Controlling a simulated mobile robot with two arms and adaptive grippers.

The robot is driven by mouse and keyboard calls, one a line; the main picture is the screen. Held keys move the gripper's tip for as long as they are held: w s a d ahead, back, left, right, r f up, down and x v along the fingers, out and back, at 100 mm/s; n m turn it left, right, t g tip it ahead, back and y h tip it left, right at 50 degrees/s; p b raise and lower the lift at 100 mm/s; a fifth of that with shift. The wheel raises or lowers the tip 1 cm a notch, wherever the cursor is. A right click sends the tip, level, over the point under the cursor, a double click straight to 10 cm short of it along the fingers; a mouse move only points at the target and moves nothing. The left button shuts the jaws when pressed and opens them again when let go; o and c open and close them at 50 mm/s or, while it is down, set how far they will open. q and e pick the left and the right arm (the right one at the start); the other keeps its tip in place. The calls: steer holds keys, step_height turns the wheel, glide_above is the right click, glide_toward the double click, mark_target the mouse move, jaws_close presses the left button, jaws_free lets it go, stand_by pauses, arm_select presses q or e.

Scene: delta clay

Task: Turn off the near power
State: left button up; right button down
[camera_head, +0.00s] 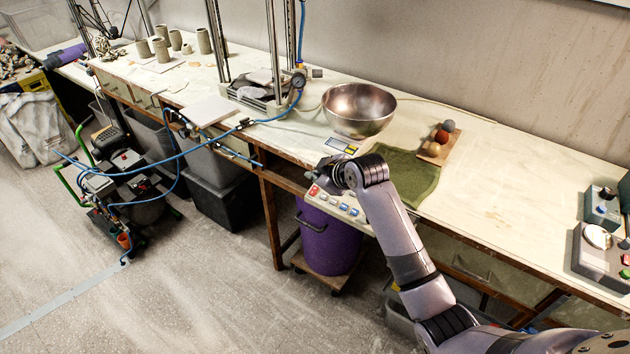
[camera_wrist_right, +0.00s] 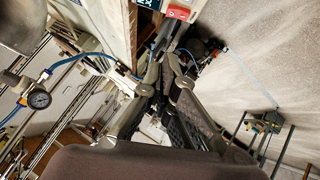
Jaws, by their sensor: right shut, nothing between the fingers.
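A pale control panel (camera_head: 338,208) is mounted at the front edge of the long bench. It has a red switch (camera_head: 314,191) at its left end and several blue and pale buttons along it. The red switch also shows at the top of the right wrist view (camera_wrist_right: 178,12), just beyond the fingertips. My right gripper (camera_head: 322,171) is shut and empty, above and close to the panel's left end. I cannot tell whether it touches the panel. In the right wrist view its fingers (camera_wrist_right: 168,55) meet below the red switch. The switch's on or off position is too small to tell.
A metal bowl (camera_head: 358,110), a green cloth (camera_head: 402,170) and a small board with balls (camera_head: 436,150) lie on the bench behind my arm. Control boxes (camera_head: 598,250) stand at the far right. A purple bin (camera_head: 328,240) sits below the panel. Blue hoses cross to the left.

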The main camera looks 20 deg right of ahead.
glide_above(315, 193)
steer(key=f, duration=0.3)
steer(key=f+p, duration=0.1)
steer(key=f, duration=0.1)
steer(key=shift+s+a, duration=0.15)
steer(key=shift+a, duration=0.1)
steer(key=shift+d+f, duration=0.25)
steer(key=shift+f, duration=0.25)
steer(key=shift+w+d+f+b, duration=0.35)
steer(key=shift+f, duration=0.05)
steer(key=shift+a+r, duration=0.15)
steer(key=shift+s, duration=0.1)
steer(key=shift+a, duration=0.1)
